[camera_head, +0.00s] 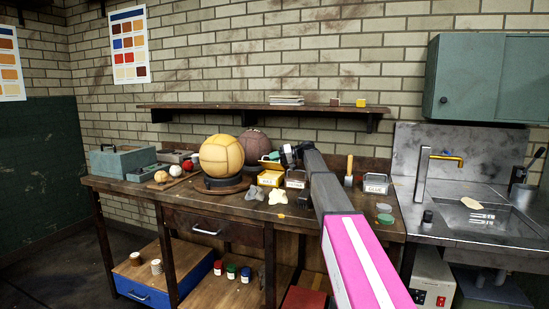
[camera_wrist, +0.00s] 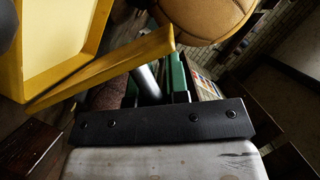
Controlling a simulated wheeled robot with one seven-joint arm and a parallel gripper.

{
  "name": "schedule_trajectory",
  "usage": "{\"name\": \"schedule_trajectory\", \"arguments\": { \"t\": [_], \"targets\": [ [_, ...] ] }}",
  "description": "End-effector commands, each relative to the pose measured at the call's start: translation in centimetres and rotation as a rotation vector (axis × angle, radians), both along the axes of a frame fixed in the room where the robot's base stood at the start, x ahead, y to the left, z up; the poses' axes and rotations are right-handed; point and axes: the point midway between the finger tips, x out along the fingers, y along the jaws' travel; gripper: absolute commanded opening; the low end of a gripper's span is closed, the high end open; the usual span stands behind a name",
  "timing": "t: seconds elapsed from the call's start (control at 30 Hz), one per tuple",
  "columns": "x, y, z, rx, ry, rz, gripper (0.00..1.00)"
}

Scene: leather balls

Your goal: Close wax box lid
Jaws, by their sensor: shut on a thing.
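The yellow wax box (camera_head: 270,179) with a pale label stands on the workbench, right of the tan ball. In the wrist view a yellow frame with a pale inside, apparently part of the wax box (camera_wrist: 98,77), fills the upper left. My gripper (camera_head: 284,155) is just above and behind the box in the head view. It seems shut on the lid's edge, but the contact is hard to make out. A small green piece (camera_head: 270,157) shows beside my gripper. The lid's exact angle is unclear.
The tan ball (camera_head: 221,155) sits on a round stand left of the box, with a dark ball (camera_head: 254,143) behind. A grey box (camera_head: 296,180) stands close on the right, and a glue box (camera_head: 375,184) is farther right. Cloth pieces (camera_head: 256,194) lie in front.

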Motion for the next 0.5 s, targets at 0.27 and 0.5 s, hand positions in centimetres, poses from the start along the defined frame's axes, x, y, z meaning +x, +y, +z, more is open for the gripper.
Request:
{"name": "schedule_trajectory", "arguments": {
  "t": [0.27, 0.5],
  "targets": [
    [-0.54, 0.09, -0.49, -0.001, 0.007, -0.005, 0.00],
    [-0.60, 0.13, -0.51, 0.000, 0.007, -0.004, 0.00]
  ]
}}
